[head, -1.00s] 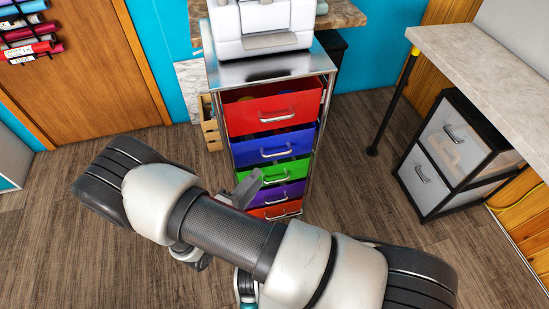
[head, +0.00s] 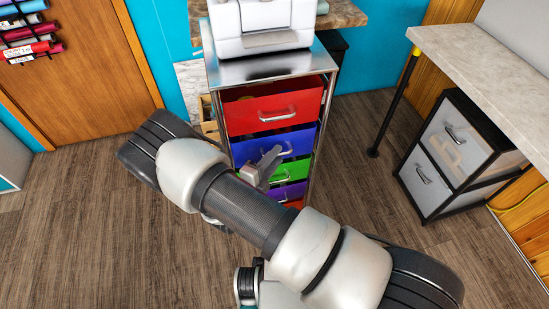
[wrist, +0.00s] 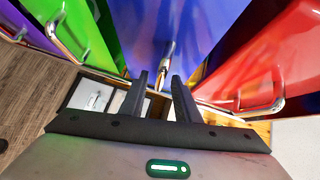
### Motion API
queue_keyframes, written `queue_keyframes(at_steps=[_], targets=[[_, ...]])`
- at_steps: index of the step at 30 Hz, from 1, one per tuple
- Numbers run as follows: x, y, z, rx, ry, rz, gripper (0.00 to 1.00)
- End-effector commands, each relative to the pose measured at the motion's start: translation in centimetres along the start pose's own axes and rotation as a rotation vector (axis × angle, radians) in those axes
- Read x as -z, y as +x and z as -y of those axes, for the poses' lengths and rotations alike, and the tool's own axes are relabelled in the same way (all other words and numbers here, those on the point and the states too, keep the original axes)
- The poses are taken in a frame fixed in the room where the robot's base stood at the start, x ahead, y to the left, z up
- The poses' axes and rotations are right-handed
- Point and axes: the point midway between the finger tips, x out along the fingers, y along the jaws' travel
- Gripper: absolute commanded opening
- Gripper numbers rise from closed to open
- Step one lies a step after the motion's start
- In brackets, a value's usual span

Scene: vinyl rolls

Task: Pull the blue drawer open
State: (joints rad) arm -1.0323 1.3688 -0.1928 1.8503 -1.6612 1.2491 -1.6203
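The blue drawer (head: 296,143) is second from the top in a metal-framed drawer cart, below the red drawer and above the green one. In the wrist view the blue drawer front (wrist: 152,25) fills the upper middle. Its metal handle (wrist: 168,55) shows ahead, in line with the gap between my fingers. My gripper (head: 275,155) is in front of the blue drawer and partly covers it and its handle. In the wrist view my gripper (wrist: 163,90) is open, with two dark fingers apart and nothing held. I cannot tell whether the fingertips touch the handle.
The red drawer (head: 255,113) and the green drawer (head: 292,172) have similar metal handles close by. A white machine (head: 262,22) stands on the cart top. A black-framed drawer unit (head: 440,160) is to the right. The floor between has free room.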

Motion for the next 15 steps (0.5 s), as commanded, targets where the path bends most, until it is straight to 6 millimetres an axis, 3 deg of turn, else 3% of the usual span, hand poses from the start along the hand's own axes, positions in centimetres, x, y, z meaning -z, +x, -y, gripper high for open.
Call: queue_keyframes(at_steps=[1,5,15], targets=[[0.0,-0.01,0.0,0.0,0.0,0.0,0.21],[0.0,-0.03,0.0,0.0,0.0,0.0,0.0],[0.19,-0.26,-0.02,0.0,-0.001,0.0,0.0]])
